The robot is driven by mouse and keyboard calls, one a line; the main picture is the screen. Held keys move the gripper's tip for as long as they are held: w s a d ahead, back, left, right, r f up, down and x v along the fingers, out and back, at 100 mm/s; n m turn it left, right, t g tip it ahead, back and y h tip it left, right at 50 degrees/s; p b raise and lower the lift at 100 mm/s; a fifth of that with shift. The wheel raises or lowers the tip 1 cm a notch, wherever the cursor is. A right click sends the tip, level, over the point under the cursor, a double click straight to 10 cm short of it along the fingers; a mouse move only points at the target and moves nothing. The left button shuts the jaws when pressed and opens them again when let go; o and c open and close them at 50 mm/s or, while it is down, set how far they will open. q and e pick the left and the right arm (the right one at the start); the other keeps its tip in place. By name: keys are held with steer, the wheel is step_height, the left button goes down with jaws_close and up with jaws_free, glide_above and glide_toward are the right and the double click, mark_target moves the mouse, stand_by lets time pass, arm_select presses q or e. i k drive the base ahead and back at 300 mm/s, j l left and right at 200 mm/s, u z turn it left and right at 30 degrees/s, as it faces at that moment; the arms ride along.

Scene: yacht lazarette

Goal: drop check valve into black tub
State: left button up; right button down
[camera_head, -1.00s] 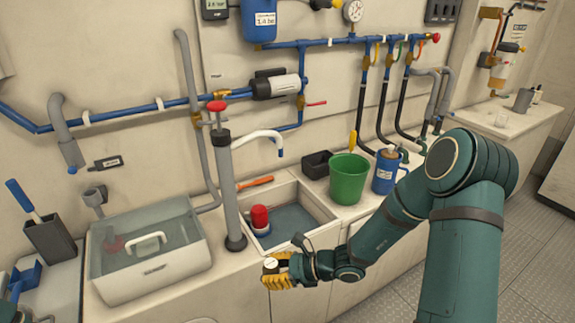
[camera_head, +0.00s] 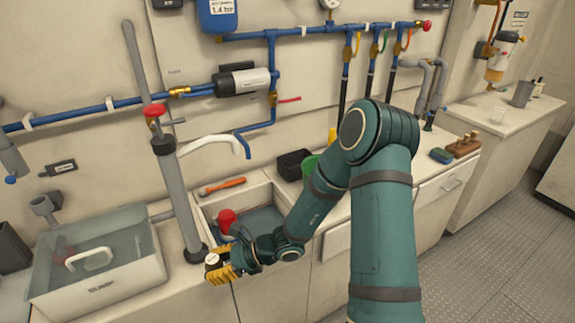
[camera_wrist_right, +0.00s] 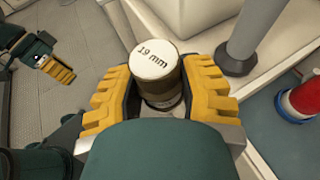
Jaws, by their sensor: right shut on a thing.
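My right gripper (camera_head: 218,268) is shut on a short cylinder, which I take for the check valve (camera_head: 211,261). In the right wrist view the valve (camera_wrist_right: 158,72) has a white top marked "19 mm" and a bronze-brown body, held between the yellow fingers (camera_wrist_right: 160,100). It is in front of the sink's near left corner, by the counter's front edge. The black tub (camera_head: 292,165) stands on the counter behind the sink's right end, well away from the gripper; its inside is dark. My left gripper (camera_wrist_right: 55,69) shows only in the right wrist view, its jaws unclear.
A tall grey hand pump (camera_head: 175,190) stands beside the gripper. The sink (camera_head: 265,195) holds a red-topped object (camera_head: 227,220). A green bucket (camera_head: 310,164) is mostly hidden by my right arm. A clear-lidded sump box (camera_head: 100,285) stands left.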

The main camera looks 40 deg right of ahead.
mark_target(301, 172)
steer(key=l+u, duration=0.1)
steer(key=l, duration=0.7)
steer(key=l+u, duration=0.15)
steer(key=l, duration=0.65)
steer(key=k, duration=0.05)
